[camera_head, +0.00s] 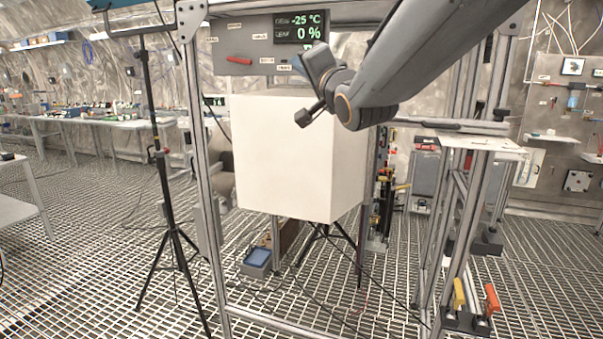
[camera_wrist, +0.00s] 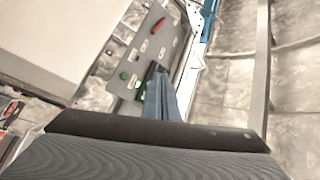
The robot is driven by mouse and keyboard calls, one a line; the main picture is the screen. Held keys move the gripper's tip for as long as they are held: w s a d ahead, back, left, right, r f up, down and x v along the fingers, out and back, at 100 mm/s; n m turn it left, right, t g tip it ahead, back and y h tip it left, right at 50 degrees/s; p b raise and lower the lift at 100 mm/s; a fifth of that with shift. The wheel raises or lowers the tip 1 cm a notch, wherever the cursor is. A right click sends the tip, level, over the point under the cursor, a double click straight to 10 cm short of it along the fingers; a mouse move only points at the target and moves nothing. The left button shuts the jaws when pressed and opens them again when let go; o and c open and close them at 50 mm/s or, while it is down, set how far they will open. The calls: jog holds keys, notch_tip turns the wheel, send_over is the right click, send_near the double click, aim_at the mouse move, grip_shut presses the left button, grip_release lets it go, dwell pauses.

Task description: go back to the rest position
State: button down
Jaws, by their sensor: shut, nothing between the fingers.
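My gripper (camera_wrist: 160,97) shows in the wrist view with its two grey-blue fingers together and nothing between them. In the head view my arm reaches in from the upper right, and its wrist end is in front of the big white box (camera_head: 283,150) and just below the control panel. The fingers cannot be made out clearly there. The grey panel (camera_head: 228,52) carries a red handle (camera_head: 239,60) and a display (camera_head: 299,27) reading -25 °C and 0 %. In the wrist view the panel (camera_wrist: 165,48) lies tilted beyond the fingers.
A metal frame surrounds the box, with an upright post (camera_head: 206,190) at its left. A black tripod stand (camera_head: 160,160) is left of it. A small shelf (camera_head: 480,146) and a red-orange handle (camera_head: 491,299) are at the right. Cables cross the grating floor under the box.

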jog(key=s+d+f+n+g+h, duration=0.1)
jog(key=s+d+f+g+h, duration=0.2)
jog(key=f, duration=0.7)
jog(key=s+d+f+n+g+h, duration=0.1)
jog(key=s+d+f+g+h, duration=0.15)
jog(key=d+f, duration=0.55)
jog(key=s+d+f+n+g+h, duration=0.1)
jog(key=s+d+f+g+h, duration=0.15)
jog(key=f, duration=0.85)
jog(key=s+d+f+n+g, duration=0.2)
jog(key=s+f+g, duration=0.3)
jog(key=s+f, duration=0.3)
jog(key=s+d+f+n+g, duration=0.1)
jog(key=s+d+f+g, duration=0.3)
jog(key=s+f, duration=0.4)
jog(key=s, duration=0.6)
jog(key=shift+s+d+n+g, duration=0.15)
jog(key=shift+n+g, duration=0.25)
jog(key=shift+f, duration=0.1)
